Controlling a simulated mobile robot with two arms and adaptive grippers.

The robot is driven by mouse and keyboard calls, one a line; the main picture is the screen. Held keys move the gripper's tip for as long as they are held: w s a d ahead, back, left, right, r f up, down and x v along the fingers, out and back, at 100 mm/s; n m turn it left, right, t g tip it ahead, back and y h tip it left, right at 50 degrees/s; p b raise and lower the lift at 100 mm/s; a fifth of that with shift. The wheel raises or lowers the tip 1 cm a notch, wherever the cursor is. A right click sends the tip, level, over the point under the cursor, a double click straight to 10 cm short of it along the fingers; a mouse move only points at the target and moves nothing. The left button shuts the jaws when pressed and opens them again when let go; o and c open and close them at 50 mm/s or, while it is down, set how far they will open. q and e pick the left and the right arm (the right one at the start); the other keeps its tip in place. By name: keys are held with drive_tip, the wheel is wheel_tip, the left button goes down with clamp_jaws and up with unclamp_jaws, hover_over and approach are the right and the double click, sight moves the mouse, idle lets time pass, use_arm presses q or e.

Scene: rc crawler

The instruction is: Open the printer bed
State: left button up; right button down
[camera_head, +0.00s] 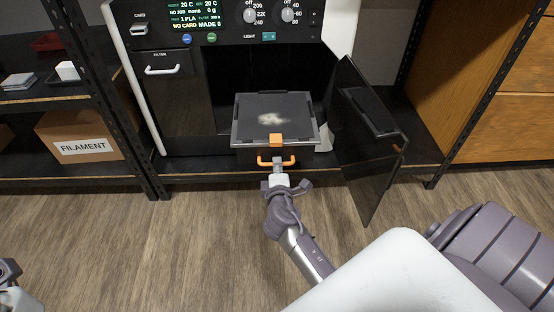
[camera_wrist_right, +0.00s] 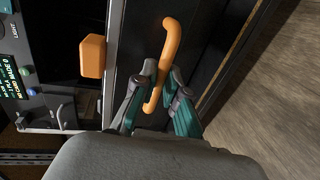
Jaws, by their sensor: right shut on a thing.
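The printer bed (camera_head: 246,108) is a dark plate with a pale smudge. It sits out in front of the printer's (camera_head: 227,36) dark chamber, with an orange block (camera_head: 277,140) at its front edge. Below that is an orange handle (camera_head: 290,161). My right gripper (camera_head: 277,166) is shut on the handle. The right wrist view shows the fingers (camera_wrist_right: 163,74) on both sides of the handle (camera_wrist_right: 170,38), beside the orange block (camera_wrist_right: 92,56). A part of my left arm shows at the bottom left corner; its fingers cannot be made out.
The printer's dark door (camera_head: 362,165) stands open to the right of the bed. A filament box (camera_head: 80,137) lies on the left shelf, and wooden drawers (camera_head: 505,125) stand at the right. The wooden floor (camera_head: 150,240) in front is clear.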

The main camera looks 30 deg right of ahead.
drive_tip(key=shift+s, duration=0.1)
drive_tip(key=c, duration=1.2)
unclamp_jaws()
drive_tip(key=shift+a, duration=0.1)
drive_tip(key=v, duration=1.2)
drive_tip(key=shift+f, duration=0.1)
